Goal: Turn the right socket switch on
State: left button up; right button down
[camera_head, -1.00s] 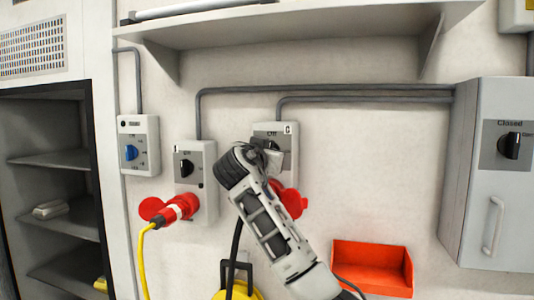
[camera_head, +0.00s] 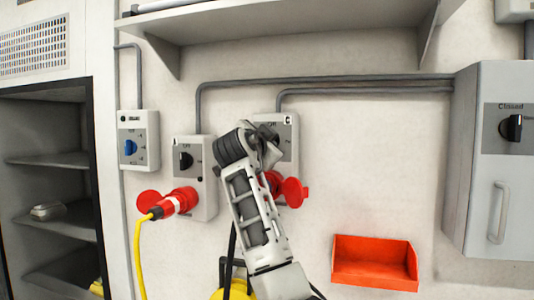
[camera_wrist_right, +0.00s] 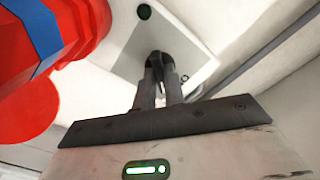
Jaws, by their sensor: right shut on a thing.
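The right socket box (camera_head: 289,160) is a grey wall box with a grey switch plate and a red socket (camera_head: 293,191) below. My right gripper (camera_head: 270,152) is at its switch plate and hides the knob in the head view. In the right wrist view, the fingers (camera_wrist_right: 160,72) are shut on the black switch knob (camera_wrist_right: 168,58), in front of the grey plate (camera_wrist_right: 185,28). The red socket (camera_wrist_right: 50,50) fills the upper left there. The plate's lettering is mostly covered, so the knob's setting cannot be read. My left gripper is not in view.
The left socket box (camera_head: 204,205) has a red plug (camera_head: 172,205) with a yellow cable. A blue-knob switch box (camera_head: 139,160) is farther left. A shelf (camera_head: 290,40) overhangs above. An orange bin (camera_head: 375,270) and a grey cabinet (camera_head: 480,215) are at the right.

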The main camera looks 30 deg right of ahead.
jog(key=m+b, duration=0.1)
jog(key=m, duration=0.2)
jog(key=shift+f, duration=0.1)
jog(key=shift+m, duration=0.9)
jog(key=m, duration=0.3)
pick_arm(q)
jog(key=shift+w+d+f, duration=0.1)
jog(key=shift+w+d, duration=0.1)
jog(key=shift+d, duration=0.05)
pick_arm(e)
jog(key=shift+m, duration=1.1)
jog(key=c, duration=1.5)
grip_release()
